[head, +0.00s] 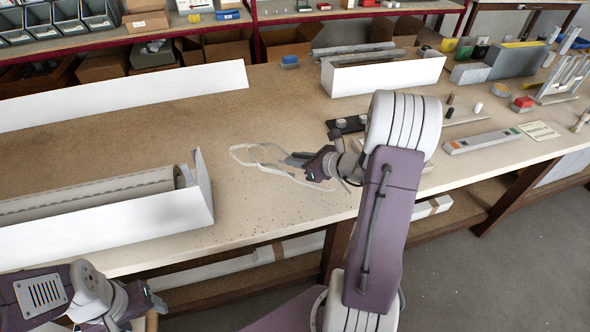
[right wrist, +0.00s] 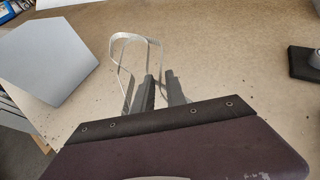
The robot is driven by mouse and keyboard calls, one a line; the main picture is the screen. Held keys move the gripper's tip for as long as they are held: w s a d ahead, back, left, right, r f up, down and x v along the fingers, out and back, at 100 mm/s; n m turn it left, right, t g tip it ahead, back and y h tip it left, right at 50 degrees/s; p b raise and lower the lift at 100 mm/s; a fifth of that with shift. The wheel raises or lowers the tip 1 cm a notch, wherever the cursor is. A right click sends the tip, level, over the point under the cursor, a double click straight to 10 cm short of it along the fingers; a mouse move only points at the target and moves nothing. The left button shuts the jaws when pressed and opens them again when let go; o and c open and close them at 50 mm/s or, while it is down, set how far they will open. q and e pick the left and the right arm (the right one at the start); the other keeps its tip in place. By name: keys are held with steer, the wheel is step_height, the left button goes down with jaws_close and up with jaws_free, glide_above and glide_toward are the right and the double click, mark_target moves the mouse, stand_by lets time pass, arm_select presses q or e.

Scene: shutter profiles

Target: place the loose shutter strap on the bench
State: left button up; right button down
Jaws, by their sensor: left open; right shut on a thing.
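The shutter strap is a pale, thin loop (head: 237,150) over the bench (head: 280,208), near its front edge, in the head view. My right gripper (head: 296,160) is shut on the strap, low over the bench. In the right wrist view the strap (right wrist: 118,38) loops out beyond the fingers (right wrist: 160,82), and part of it is hidden by them. I cannot tell whether the loop touches the bench top. My left gripper (head: 153,303) is open and empty at the lower left, in front of the bench edge.
A long white shutter box (head: 120,237) with a grey rolled shutter (head: 90,192) lies left of the strap. A white box of profiles (head: 385,76) stands behind. A grey-white bar (head: 482,141) lies to the right.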

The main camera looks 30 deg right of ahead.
mark_target(296, 176)
steer(key=shift+w, duration=0.1)
steer(key=shift+f, duration=0.25)
step_height(296, 176, down, 4)
steer(key=shift+r+b, duration=0.15)
steer(key=shift+b, duration=0.25)
steer(key=shift+r, duration=0.1)
steer(key=c, duration=1.3)
jaws_free()
steer(key=shift+c, duration=0.2)
